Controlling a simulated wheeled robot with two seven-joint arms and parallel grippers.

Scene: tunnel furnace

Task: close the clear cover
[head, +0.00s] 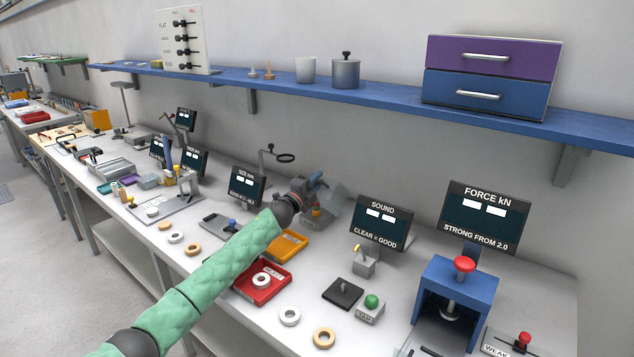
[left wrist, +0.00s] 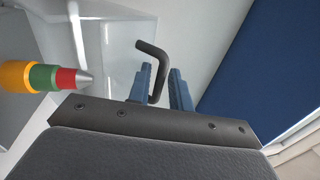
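The clear cover (head: 336,197) is a see-through panel, tilted up over a grey device on the bench in the head view. In the left wrist view, the clear cover (left wrist: 115,45) fills much of the upper left. Its dark bent handle (left wrist: 151,58) lies between the two blue fingers of my left gripper (left wrist: 162,78), which are close together on it. In the head view my left gripper (head: 314,181) is at the cover's left side, partly hiding the device. My right gripper is in neither view.
A yellow, green and red striped piece (left wrist: 45,77) is left of the fingers. The SOUND display (head: 381,222) stands right of the cover. Orange tray (head: 290,243) and red tray (head: 276,292) lie in front, and a blue shelf (head: 390,97) runs above.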

